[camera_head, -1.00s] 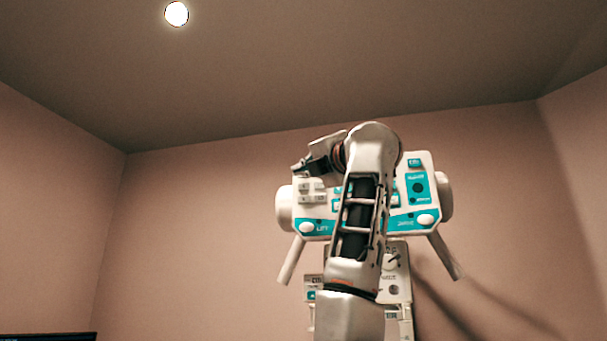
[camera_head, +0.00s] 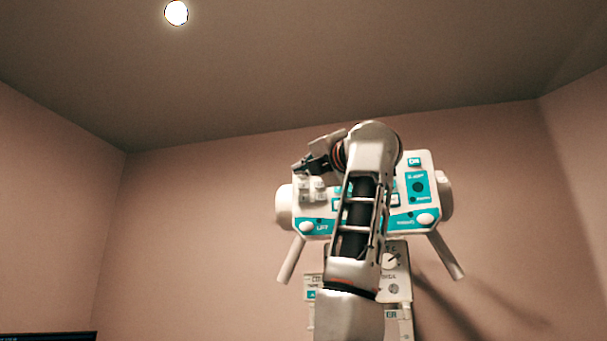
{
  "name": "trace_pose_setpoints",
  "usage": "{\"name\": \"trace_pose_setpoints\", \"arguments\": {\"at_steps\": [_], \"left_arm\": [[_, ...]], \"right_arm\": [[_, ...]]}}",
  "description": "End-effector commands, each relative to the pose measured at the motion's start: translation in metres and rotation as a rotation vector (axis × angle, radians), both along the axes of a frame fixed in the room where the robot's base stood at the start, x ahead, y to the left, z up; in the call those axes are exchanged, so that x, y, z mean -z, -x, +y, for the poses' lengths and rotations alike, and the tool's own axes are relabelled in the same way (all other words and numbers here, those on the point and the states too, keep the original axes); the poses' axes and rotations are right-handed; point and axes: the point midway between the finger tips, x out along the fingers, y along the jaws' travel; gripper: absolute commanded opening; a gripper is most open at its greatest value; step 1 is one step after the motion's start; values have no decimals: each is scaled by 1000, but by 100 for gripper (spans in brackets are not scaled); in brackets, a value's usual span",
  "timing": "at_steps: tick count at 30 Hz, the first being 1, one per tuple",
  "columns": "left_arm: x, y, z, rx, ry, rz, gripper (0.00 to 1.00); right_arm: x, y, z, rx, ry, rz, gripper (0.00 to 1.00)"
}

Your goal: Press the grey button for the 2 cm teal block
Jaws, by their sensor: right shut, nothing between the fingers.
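A white control panel with teal label areas (camera_head: 397,221) hangs at the back wall, right of centre. Several small grey buttons (camera_head: 317,194) sit on its left part. Which of them is for the 2 cm teal block cannot be read, and I see no teal block. My right arm rises in front of the panel and hides its middle. My right gripper (camera_head: 301,168) is shut and empty, at the panel's upper left, just above the grey buttons. Whether it touches one cannot be told. My left gripper is not in view.
Round white knobs (camera_head: 426,218) sit at the panel's lower corners, and slanted white handles (camera_head: 291,258) stick out below. A lower white unit with a dial (camera_head: 391,261) is partly behind my arm. The wall to the left is clear.

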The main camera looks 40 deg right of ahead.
Motion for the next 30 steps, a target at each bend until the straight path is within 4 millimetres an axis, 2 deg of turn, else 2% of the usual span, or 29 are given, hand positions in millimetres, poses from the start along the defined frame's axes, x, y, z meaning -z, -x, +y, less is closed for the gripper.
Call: {"name": "trace_pose_setpoints", "arguments": {"at_steps": [30], "left_arm": [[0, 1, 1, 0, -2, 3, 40]], "right_arm": [[0, -7, -8, 1, 0, 1, 0]]}}
